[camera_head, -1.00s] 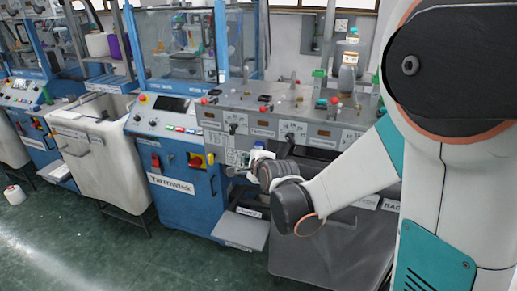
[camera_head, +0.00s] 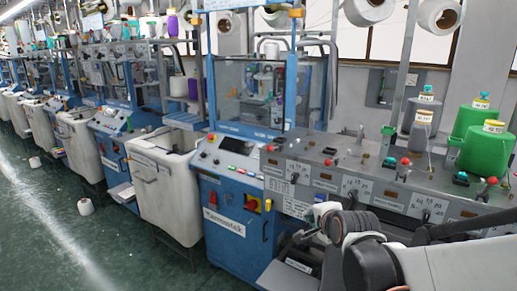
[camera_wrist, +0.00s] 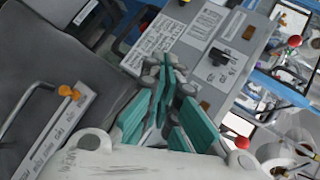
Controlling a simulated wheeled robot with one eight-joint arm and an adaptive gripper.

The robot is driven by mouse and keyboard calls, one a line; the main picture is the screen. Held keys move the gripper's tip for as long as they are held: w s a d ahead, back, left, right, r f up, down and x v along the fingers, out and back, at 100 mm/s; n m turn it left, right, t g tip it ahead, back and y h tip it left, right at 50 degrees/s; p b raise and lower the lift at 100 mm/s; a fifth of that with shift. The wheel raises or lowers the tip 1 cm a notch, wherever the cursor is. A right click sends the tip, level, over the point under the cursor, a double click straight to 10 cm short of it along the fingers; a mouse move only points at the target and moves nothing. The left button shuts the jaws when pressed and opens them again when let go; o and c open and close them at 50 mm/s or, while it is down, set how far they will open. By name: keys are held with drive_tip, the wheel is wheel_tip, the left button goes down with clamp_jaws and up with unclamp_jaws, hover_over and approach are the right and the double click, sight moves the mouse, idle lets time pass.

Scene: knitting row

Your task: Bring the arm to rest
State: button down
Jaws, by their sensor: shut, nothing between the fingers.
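My gripper (camera_wrist: 166,92) shows in the wrist view with its teal fingers drawn together and nothing between them. Beyond it is the grey machine panel (camera_wrist: 182,48) with labels and knobs. In the head view my arm reaches in from the lower right, with its dark wrist joint in front of the grey knitting machine (camera_head: 340,172). The fingers are hard to make out there. I cannot tell the exact gap between gripper and panel.
A blue machine cabinet (camera_head: 238,222) stands left of my arm, with a white bin (camera_head: 168,196) beside it. Green cones (camera_head: 483,151) stand on the machine at the right. Green floor (camera_head: 95,255) is open at the lower left, with a white spool (camera_head: 85,207) on it.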

drive_tip(key=s+d+n+g, duration=0.1)
drive_tip(key=s+n+g, duration=0.3)
drive_tip(key=s+n, duration=1.2)
drive_tip(key=s, duration=0.9)
drive_tip(key=shift+s+d+r+g+h, duration=0.25)
drive_tip(key=shift+s+d+g+h, duration=0.05)
drive_tip(key=shift+d+h, duration=0.1)
